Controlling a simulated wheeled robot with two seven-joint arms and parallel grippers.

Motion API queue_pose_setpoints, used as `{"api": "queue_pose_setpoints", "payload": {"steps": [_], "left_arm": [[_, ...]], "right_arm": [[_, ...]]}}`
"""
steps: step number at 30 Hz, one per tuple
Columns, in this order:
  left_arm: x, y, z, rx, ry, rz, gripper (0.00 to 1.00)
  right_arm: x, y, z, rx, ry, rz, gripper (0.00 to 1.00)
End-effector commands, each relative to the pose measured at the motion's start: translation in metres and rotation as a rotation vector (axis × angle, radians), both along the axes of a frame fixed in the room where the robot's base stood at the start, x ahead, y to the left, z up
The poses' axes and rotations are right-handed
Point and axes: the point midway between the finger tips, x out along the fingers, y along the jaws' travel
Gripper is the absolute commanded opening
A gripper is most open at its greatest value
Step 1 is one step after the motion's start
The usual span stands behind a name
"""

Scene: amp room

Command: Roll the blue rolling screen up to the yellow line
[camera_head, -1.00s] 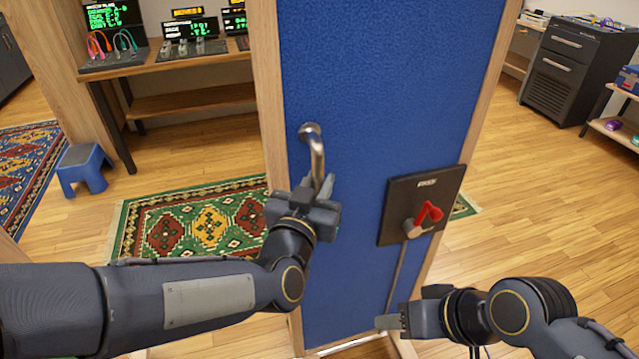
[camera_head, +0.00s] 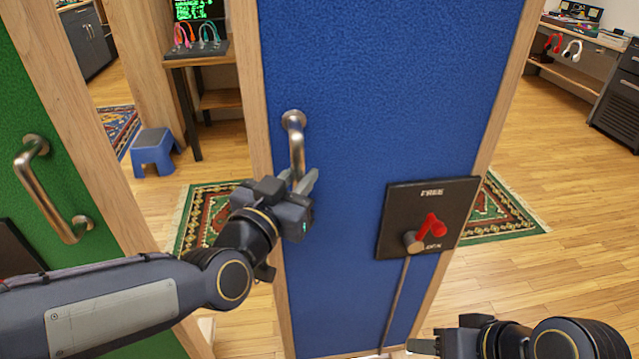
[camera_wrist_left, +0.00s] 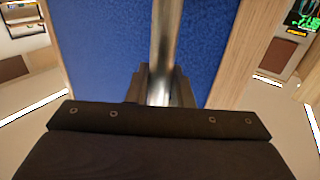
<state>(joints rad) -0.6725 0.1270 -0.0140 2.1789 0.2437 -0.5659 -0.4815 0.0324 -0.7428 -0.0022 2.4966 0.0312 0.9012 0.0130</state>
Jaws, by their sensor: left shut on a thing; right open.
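The blue rolling screen (camera_head: 350,90) stands upright in a wooden frame in front of me. My left gripper (camera_head: 300,184) is shut on its metal handle (camera_head: 296,145), low on the bar. The handle also shows between the fingers in the left wrist view (camera_wrist_left: 164,45). A black plate (camera_head: 395,205) on the screen carries a red lever (camera_head: 432,226) and the word FREE at its top; the lower label is hard to read. My right gripper (camera_head: 424,346) is open and empty at the bottom, right of the screen. I see no yellow line; the screen's foot is mostly cut off.
A green screen (camera_head: 70,130) with a metal handle (camera_head: 45,190) stands close on the left. A blue step stool (camera_head: 154,151), a desk and a patterned rug (camera_head: 505,215) lie behind. A black cabinet (camera_head: 618,105) is far right. Wooden floor (camera_head: 570,280) is open on the right.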

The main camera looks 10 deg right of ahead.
Motion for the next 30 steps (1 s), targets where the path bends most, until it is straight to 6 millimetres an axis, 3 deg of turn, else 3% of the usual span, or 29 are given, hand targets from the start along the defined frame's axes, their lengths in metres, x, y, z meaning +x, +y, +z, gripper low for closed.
{"api": "queue_pose_setpoints", "payload": {"steps": [6, 19, 20, 23, 30], "left_arm": [[0.0, 0.014, -0.001, 0.0, 0.001, 0.001, 0.0], [0.0, 0.017, -0.001, 0.002, 0.003, 0.004, 0.0], [0.0, 0.017, -0.001, 0.002, 0.003, 0.004, 0.24], [0.0, 0.017, -0.001, 0.001, 0.002, 0.004, 0.37], [0.0, 0.016, 0.0, 0.001, 0.001, 0.001, 0.39]], "right_arm": [[0.0, 0.0, -0.007, 0.0, 0.0, 0.0, 0.46], [0.0, 0.0, -0.007, 0.0, 0.0, 0.0, 0.46], [0.0, 0.0, -0.007, 0.0, 0.0, 0.0, 0.46], [0.0, 0.0, -0.007, 0.0, 0.0, 0.0, 0.46], [0.0, 0.0, -0.007, 0.0, 0.0, 0.0, 0.46]]}}
